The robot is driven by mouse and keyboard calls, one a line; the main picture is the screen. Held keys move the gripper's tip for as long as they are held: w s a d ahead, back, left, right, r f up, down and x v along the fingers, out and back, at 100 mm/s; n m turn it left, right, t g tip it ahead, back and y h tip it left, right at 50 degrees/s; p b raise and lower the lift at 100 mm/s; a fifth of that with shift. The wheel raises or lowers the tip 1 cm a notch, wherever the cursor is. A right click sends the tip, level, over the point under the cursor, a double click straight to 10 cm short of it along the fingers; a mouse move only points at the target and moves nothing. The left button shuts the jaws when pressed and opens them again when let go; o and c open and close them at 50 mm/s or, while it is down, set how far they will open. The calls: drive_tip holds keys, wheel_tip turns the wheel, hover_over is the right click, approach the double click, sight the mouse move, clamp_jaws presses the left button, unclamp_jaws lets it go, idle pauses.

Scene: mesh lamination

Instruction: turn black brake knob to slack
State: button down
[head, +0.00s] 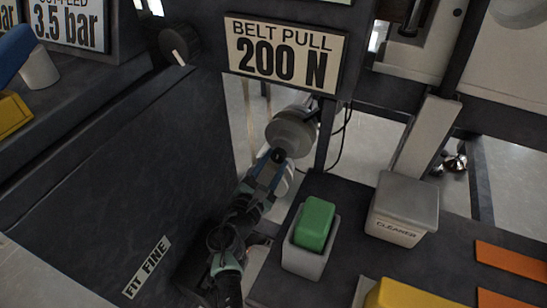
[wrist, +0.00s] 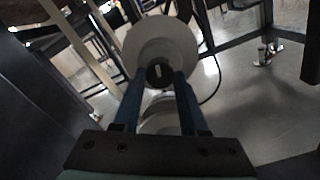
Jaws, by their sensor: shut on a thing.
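The black brake knob (head: 279,154) is small and sits at the front of a round grey disc (head: 292,130), below the belt pull sign. In the wrist view the knob (wrist: 160,72) shows a short white mark and lies between my two blue fingertips. My gripper (head: 272,162) reaches up to it from below and is shut on it; the fingers (wrist: 159,84) flank the knob in the wrist view. The pale disc (wrist: 143,40) stands right behind the knob. The fingers hide the knob's sides, and I see no slack label.
A sign (head: 285,52) reads "BELT PULL 200 N". Another black knob (head: 180,44) with a white pointer sits upper left. A dark panel (head: 110,150) fills the left. A green block (head: 314,223) in a grey holder and a "CLEANER" box (head: 402,208) stand on the dark bench at right.

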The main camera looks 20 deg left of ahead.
drive_tip(key=shift+n+p, duration=0.55)
drive_tip(key=shift+n, duration=0.55)
drive_tip(key=shift+c, duration=2.2)
unclamp_jaws()
drive_tip(key=s+p, duration=0.3)
drive_tip(key=s, duration=0.4)
drive_tip(key=shift+s, duration=0.3)
drive_tip(key=shift+a, duration=0.1)
drive_tip(key=shift+r, duration=0.1)
